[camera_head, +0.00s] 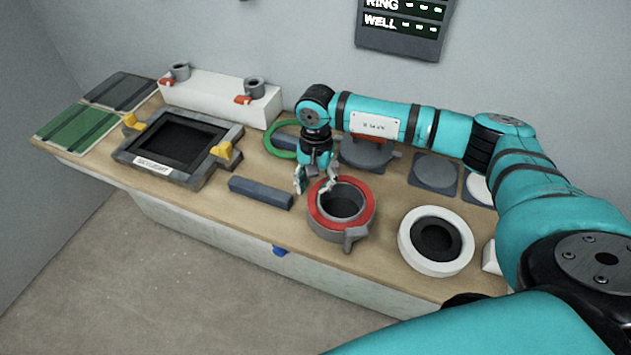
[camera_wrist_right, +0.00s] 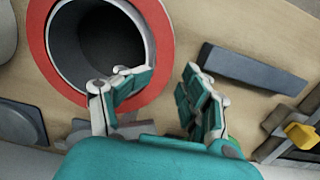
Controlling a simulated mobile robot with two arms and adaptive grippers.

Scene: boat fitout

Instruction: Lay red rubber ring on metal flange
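The red rubber ring (camera_head: 361,222) lies around the top of the grey metal flange (camera_head: 347,236) and looks flat and roughly centred on it. In the right wrist view the ring (camera_wrist_right: 40,48) surrounds the flange's dark bore (camera_wrist_right: 97,45). My right gripper (camera_head: 314,187) is over the ring's far left edge with its fingers spread. Whether a finger touches the ring is unclear. My left gripper is not in view.
A white ring-shaped fitting (camera_head: 408,242) stands right of the flange. A dark blue-grey bar (camera_head: 260,192) and the skylight frame (camera_head: 202,174) are to the left. A green ring (camera_head: 270,143) lies behind. Bare wood (camera_head: 300,222) shows left of the flange.

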